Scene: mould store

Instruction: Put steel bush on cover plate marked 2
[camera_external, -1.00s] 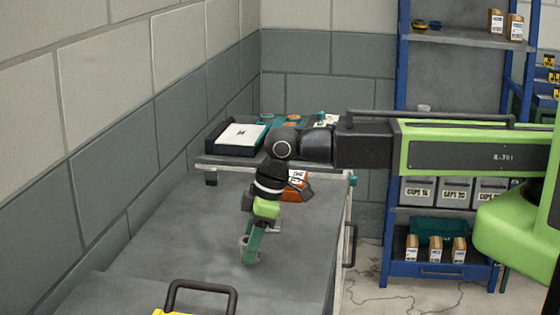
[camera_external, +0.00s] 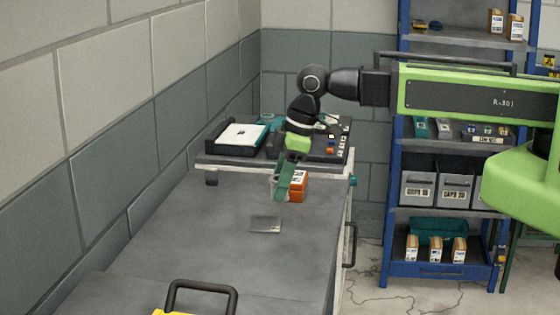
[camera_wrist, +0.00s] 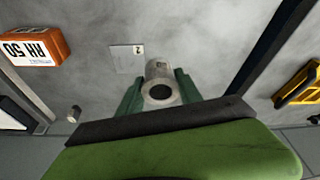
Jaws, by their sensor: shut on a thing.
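The steel bush (camera_wrist: 160,70) is a short grey cylinder with a dark round bore. My gripper (camera_wrist: 160,84) is shut on it, one green finger on each side. In the external view my gripper (camera_external: 281,191) is raised above the bench, and the bush is mostly hidden by the fingers. The cover plate marked 2 (camera_wrist: 127,59) is a thin flat grey square on the bench, up and left of the bush in the wrist view. In the external view the plate (camera_external: 265,224) lies bare below and nearer than my gripper; the bush is apart from it.
An orange box (camera_external: 298,186) stands close behind my gripper; it also shows in the wrist view (camera_wrist: 34,48). A raised shelf with a black tray (camera_external: 212,150) is at the back. A yellow case with a dark handle (camera_external: 205,287) is at the front. The bench around the plate is clear.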

